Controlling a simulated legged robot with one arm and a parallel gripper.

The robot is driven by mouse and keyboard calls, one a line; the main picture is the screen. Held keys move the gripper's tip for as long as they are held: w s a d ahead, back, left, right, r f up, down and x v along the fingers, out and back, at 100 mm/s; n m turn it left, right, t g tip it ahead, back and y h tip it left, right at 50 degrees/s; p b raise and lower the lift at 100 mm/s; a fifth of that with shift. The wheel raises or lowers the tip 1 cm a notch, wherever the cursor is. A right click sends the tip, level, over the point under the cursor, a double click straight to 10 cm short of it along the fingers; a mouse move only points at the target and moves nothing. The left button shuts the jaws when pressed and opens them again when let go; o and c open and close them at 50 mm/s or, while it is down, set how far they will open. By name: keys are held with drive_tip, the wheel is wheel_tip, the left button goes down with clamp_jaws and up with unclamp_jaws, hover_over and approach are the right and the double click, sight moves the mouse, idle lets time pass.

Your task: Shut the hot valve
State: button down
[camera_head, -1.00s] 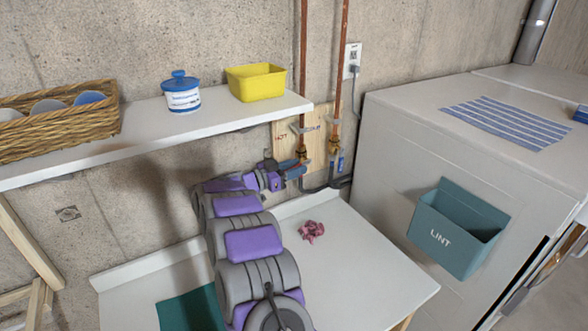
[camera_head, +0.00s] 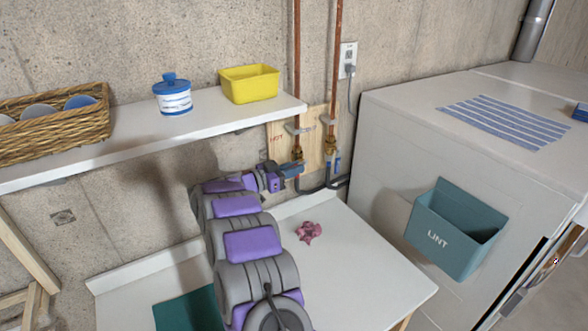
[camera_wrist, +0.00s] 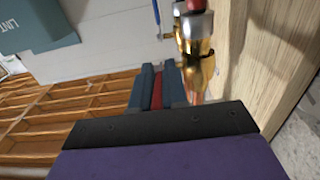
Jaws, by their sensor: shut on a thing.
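The hot valve (camera_head: 297,153) is a brass fitting on the left copper pipe, in front of a wooden board marked HOT. In the wrist view the brass valve body (camera_wrist: 196,45) stands just right of my jaws. My gripper (camera_head: 291,170) is at the valve, just below the brass body in the head view. In the wrist view my gripper (camera_wrist: 157,88) is shut on the red handle (camera_wrist: 157,92), which shows as a strip between the two blue-grey fingers. The handle is mostly hidden in the head view.
The cold valve (camera_head: 331,148) is close on the right, with a blue handle (camera_head: 337,162). A white shelf (camera_head: 225,125) is above my arm. A lint bin (camera_head: 455,230) hangs on the white appliance.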

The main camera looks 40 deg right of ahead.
drive_tip(key=shift+w+a+r, duration=0.1)
drive_tip(key=shift+a+r, duration=0.05)
drive_tip(key=shift+r, duration=0.05)
drive_tip(key=y+p, duration=0.1)
drive_tip(key=p, duration=0.2)
drive_tip(key=shift+r+p, duration=0.3)
drive_tip(key=shift+p, duration=0.55)
drive_tip(key=shift+a+r+y+p, duration=0.1)
drive_tip(key=shift+y+p, duration=0.2)
drive_tip(key=shift+p, duration=0.5)
drive_tip(key=c, duration=1.5)
unclamp_jaws()
drive_tip(key=shift+c, duration=0.2)
drive_tip(key=o, duration=0.3)
drive_tip(key=shift+a, duration=0.4)
